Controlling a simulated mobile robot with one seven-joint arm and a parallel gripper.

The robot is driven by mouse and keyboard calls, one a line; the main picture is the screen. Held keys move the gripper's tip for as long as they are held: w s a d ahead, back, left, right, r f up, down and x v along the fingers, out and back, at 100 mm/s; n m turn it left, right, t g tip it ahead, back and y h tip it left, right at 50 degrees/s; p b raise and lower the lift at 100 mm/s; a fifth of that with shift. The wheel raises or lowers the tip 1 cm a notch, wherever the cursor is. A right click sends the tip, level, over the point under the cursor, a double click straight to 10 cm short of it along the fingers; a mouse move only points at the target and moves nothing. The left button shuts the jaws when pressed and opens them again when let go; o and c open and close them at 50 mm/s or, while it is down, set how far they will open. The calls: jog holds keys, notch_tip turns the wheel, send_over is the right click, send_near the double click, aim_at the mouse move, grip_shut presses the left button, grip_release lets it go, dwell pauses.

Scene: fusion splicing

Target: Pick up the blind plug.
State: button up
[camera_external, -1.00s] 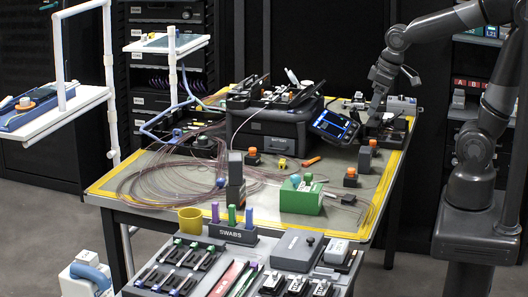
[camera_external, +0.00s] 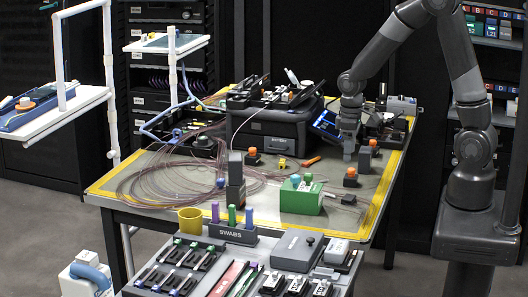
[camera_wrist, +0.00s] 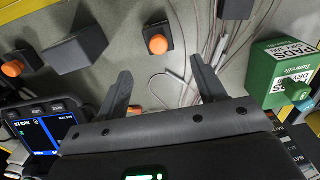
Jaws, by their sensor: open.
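No part is labelled as the blind plug; the likeliest is an orange-topped piece on a small dark block (camera_external: 350,172), on the table right of the green box. In the wrist view that orange top (camera_wrist: 157,44) lies just beyond the gap between my fingertips. My gripper (camera_external: 348,156) points down above the table, behind and above this piece. In the wrist view my gripper (camera_wrist: 161,68) is open, with nothing between its fingers. A second orange-topped piece (camera_external: 374,143) stands further back right, and its orange top (camera_wrist: 12,68) shows at the wrist view's left.
The green box (camera_external: 302,200) stands front left of my gripper and also shows in the wrist view (camera_wrist: 275,75). A grey block (camera_wrist: 75,48) and a lit screen device (camera_wrist: 42,133) are at the left there. Thin cables (camera_external: 150,178) lie across the table.

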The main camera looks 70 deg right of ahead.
aim_at(350, 169)
jog(key=f, duration=0.8)
jog(key=shift+s+f, duration=0.3)
jog(key=shift+f, duration=0.1)
jog(key=c, duration=1.1)
